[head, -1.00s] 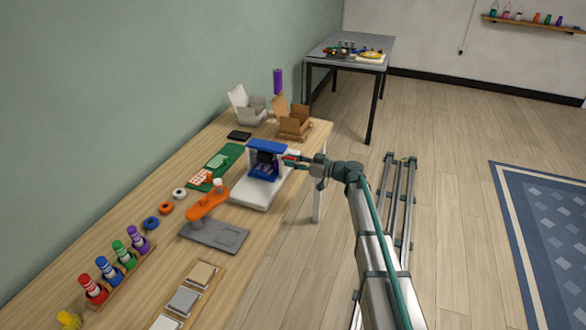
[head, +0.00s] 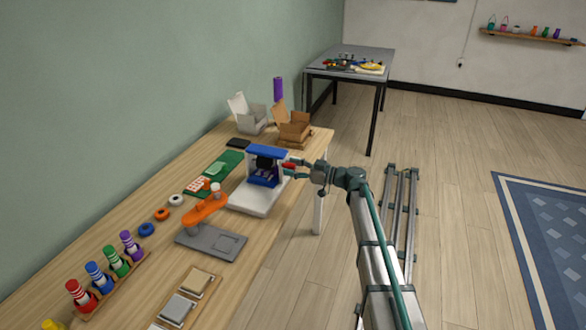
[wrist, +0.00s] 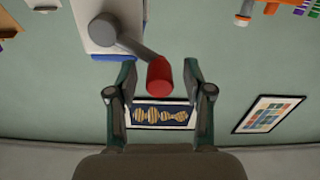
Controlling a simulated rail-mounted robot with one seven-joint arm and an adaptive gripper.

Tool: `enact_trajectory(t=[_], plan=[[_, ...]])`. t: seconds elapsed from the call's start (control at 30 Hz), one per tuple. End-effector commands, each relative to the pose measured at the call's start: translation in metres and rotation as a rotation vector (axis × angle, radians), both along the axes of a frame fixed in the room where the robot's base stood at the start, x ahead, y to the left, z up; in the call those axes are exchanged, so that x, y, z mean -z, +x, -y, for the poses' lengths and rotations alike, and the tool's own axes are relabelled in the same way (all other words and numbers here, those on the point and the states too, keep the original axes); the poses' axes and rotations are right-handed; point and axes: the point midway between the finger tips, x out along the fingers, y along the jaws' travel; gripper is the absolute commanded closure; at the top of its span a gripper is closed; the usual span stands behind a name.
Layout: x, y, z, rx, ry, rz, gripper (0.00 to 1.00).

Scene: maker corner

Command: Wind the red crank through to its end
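The red crank knob (head: 289,166) sticks out from the right side of a small machine with a blue top (head: 267,152) and a white base (head: 250,203). In the wrist view, the red knob (wrist: 159,78) sits at the end of a grey crank arm (wrist: 132,45), which runs from a round grey hub (wrist: 102,29). My gripper (wrist: 158,75) is open, with one finger on each side of the knob. A gap shows between the knob and each finger. It also shows in the head view (head: 288,169), right of the machine.
An orange device on a grey base (head: 212,242) stands in front of the machine on the wooden table. An open brown box (head: 294,131) and a white box (head: 248,122) stand behind it.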

Motion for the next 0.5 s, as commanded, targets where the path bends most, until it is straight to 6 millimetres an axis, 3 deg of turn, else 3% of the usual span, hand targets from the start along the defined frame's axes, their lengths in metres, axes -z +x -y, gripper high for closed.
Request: enact_trajectory(t=[0.3,0.5], plan=[[0.000,-0.001,0.003,0.001,0.000,0.000,0.48],[0.000,-0.007,0.024,0.004,0.000,0.000,0.48]])
